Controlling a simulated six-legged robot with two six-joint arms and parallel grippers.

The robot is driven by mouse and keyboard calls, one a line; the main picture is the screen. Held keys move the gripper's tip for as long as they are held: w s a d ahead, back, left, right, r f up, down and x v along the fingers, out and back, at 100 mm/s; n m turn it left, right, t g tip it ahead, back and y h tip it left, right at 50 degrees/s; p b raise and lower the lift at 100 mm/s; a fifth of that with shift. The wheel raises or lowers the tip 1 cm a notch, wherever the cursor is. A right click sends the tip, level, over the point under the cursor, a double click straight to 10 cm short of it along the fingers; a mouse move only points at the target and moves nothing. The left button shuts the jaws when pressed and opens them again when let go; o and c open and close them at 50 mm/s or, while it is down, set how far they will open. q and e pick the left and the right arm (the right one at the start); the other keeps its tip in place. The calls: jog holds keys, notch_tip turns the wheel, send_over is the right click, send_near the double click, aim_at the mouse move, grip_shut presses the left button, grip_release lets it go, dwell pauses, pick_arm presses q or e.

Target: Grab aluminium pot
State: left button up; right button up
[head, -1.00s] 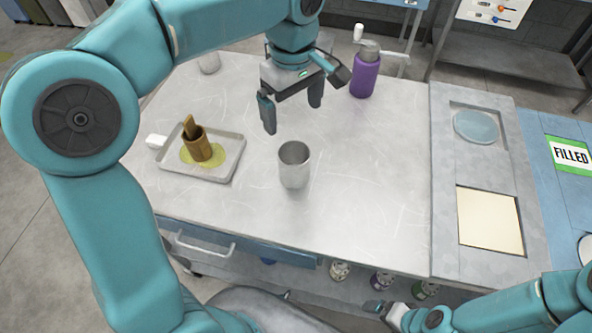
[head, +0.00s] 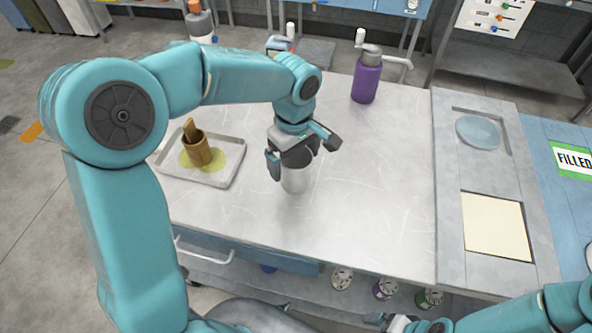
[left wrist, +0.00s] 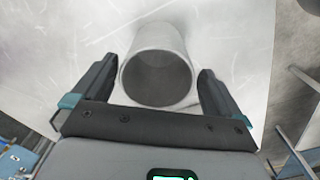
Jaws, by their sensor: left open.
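The aluminium pot (head: 295,180) is a plain grey metal cup standing upright near the middle of the metal table. My left gripper (head: 292,166) is at the pot's rim, pointing down, and partly hides its top. In the left wrist view the open mouth of the pot (left wrist: 157,78) lies between the two dark fingers of the left gripper (left wrist: 158,88). The fingers are spread, one on each side, with a narrow gap showing at each. My right gripper (head: 396,324) is at the bottom edge, and its jaws are not clear.
A tray (head: 222,178) with a brown wooden-looking cup (head: 198,152) on a yellowish puddle is left of the pot. A purple bottle (head: 365,86) stands at the back right. A grey panel (head: 455,215) with recesses borders the right side. Table around the pot is clear.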

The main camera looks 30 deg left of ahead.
aim_at(296, 167)
pick_arm(q)
jog(key=f, duration=0.4)
jog(key=shift+w+d, duration=0.1)
jog(key=shift+w, duration=0.1)
jog(key=shift+s, duration=0.1)
jog(key=c, duration=1)
jog(key=shift+r, duration=0.1)
